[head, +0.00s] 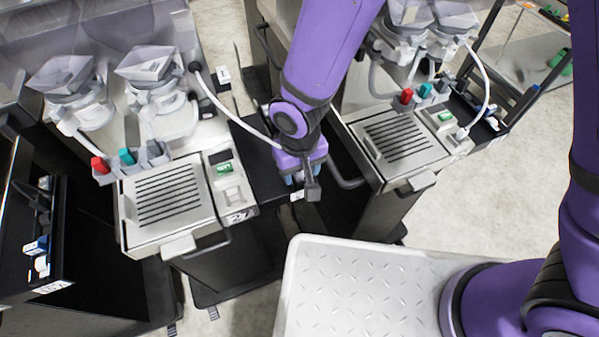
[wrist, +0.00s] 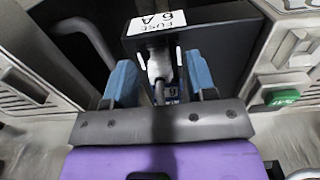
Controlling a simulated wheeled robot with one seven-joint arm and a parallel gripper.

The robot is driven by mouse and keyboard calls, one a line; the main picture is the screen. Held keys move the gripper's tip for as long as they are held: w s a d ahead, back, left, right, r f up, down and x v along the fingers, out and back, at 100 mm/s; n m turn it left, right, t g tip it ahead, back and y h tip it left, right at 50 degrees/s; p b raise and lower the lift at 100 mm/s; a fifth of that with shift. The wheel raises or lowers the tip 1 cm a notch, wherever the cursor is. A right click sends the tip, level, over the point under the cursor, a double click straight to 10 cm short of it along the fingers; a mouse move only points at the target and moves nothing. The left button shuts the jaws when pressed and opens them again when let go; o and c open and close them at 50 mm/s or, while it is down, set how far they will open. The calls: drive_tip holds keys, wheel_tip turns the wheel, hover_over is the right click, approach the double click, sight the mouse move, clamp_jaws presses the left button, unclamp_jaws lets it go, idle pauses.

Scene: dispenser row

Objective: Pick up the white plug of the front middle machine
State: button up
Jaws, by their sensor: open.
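My gripper (head: 294,180) is lowered over a black shelf beside the left front machine (head: 168,198) in the head view. In the wrist view my gripper (wrist: 160,72) has its two blue fingers apart. A white plug (wrist: 157,66) is between them, in front of a dark box with a "FUSE 6 A" label (wrist: 156,22). Gaps show between the plug and both fingers. In the head view a white cable (head: 243,122) runs from the left machine to my gripper, which hides the plug's end there.
The right machine (head: 398,139) has its own white plug (head: 461,134) and cable. A green switch (wrist: 282,98) is close to the right finger in the wrist view. A curved handle (head: 346,170) is right of my gripper. Grey floor (head: 235,310) is open below.

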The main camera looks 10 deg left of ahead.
drive_tip(key=shift+f, duration=0.1)
clamp_jaws()
idle(0.3)
drive_tip(key=shift+r, duration=0.85)
wheel_tip(320, 180, up, 2)
drive_tip(key=shift+r, duration=0.1)
drive_tip(key=s+d+r, duration=0.1)
drive_tip(key=s+d, duration=0.3)
drive_tip(key=s, duration=1.1)
drive_tip(key=shift+s, duration=0.25)
drive_tip(key=shift+r, duration=1.1)
